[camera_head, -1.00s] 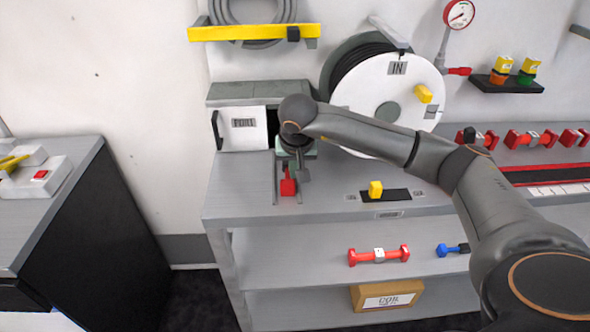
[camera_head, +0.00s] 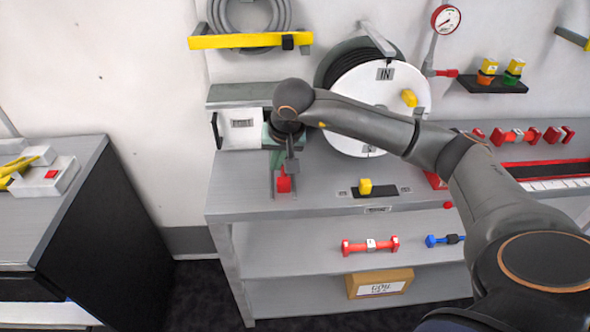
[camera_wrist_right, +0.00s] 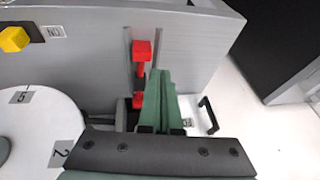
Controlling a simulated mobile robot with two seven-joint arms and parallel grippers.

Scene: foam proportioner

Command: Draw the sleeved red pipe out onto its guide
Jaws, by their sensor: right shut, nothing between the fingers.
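The red pipe (camera_head: 284,184) lies along a narrow railed guide (camera_head: 277,195) on the bench top, in front of the dark opening beside the PORT door. The wrist view shows its square red end (camera_wrist_right: 141,50), a thin red stem and another red part near the opening. My right gripper (camera_head: 277,161) is shut and empty, just beside the pipe. Its green fingers (camera_wrist_right: 159,78) show in the wrist view to the right of the pipe, seemingly apart from it. My forearm and wrist hide the opening in the head view. My left gripper is not in view.
The PORT box door (camera_head: 240,129) stands left of my wrist. A white reel (camera_head: 385,105) stands close behind my forearm. A yellow knob (camera_head: 365,186) sits on the bench to the right. The bench top left of the guide is clear.

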